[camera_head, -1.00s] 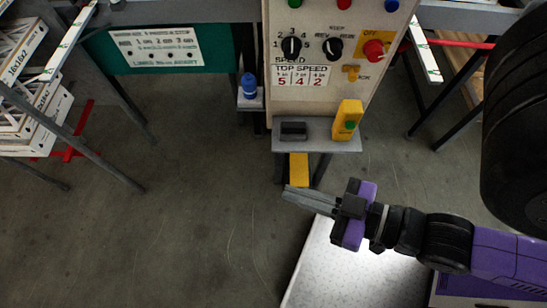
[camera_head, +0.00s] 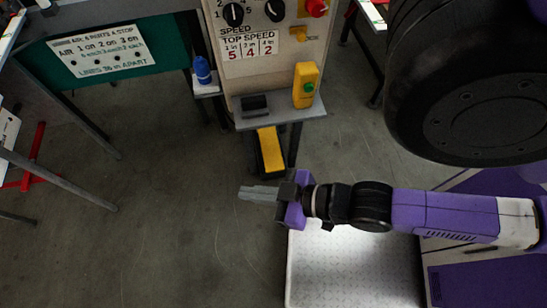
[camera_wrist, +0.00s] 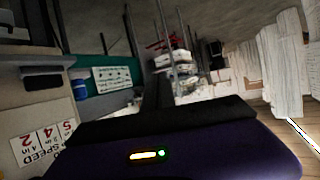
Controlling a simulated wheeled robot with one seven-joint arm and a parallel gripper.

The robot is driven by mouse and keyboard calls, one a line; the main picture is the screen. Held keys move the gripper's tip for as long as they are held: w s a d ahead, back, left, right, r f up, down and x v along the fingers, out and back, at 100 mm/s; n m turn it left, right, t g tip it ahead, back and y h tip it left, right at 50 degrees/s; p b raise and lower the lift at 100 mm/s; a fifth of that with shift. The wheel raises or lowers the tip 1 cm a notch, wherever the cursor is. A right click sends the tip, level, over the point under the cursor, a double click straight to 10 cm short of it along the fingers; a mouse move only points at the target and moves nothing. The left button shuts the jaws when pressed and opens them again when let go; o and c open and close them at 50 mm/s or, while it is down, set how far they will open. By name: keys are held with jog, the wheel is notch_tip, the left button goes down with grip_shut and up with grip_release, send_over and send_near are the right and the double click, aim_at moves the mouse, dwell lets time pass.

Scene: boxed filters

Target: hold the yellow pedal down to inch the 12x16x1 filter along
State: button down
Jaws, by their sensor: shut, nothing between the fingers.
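The yellow pedal (camera_head: 270,150) sits low under a small grey shelf on the control panel's front; its whole top shows in the head view. My gripper (camera_head: 246,192) is shut and empty, with its fingers pointing left. In the picture it lies just below the pedal and a little to its left, apart from it. Its height over the floor is hard to judge. I cannot make out a filter marked 12x16x1. The wrist view shows dark gripper parts across its middle, and the pedal is not visible there.
The control panel (camera_head: 282,48) carries knobs and a speed label. Its shelf (camera_head: 283,116) holds a black block (camera_head: 255,104) and a yellow box with a green button (camera_head: 306,85). A blue bottle (camera_head: 203,71) stands left of it. Grey table legs stand at left; the floor between is open.

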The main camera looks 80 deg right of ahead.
aim_at(273, 163)
jog(key=w+d+f+m+g+h+b, duration=0.15)
jog(key=d+f+b, duration=0.35)
jog(key=f, duration=0.6)
jog(key=w+d+f+m+g+h+b, duration=0.1)
jog(key=w+d+f+m+g+b, duration=0.3)
jog(key=f, duration=0.8)
jog(key=w+d+f+m+g+h+b, duration=0.1)
jog(key=d+f+b, duration=0.6)
jog(key=f, duration=0.4)
jog(key=s+d+f+m+g+y+b, duration=0.1)
jog(key=s+d+f+m+g+b, duration=0.1)
jog(key=s+d+f+b, duration=0.1)
jog(key=s+d+f+m+g+b, duration=0.1)
jog(key=s+d+f+m+b, duration=0.1)
jog(key=d+f+b, duration=0.3)
jog(key=s+d+f+m+g+y+b, duration=0.1)
jog(key=s+d+f+m+g+b, duration=0.1)
jog(key=d+f, duration=0.5)
jog(key=s+d+b, duration=0.1)
jog(key=d+b, duration=0.1)
jog(key=d, duration=0.2)
jog(key=shift+s+f+g+y, duration=0.35)
jog(key=shift+s, duration=0.05)
jog(key=shift+f+b, duration=0.1)
jog(key=shift+b, duration=0.2)
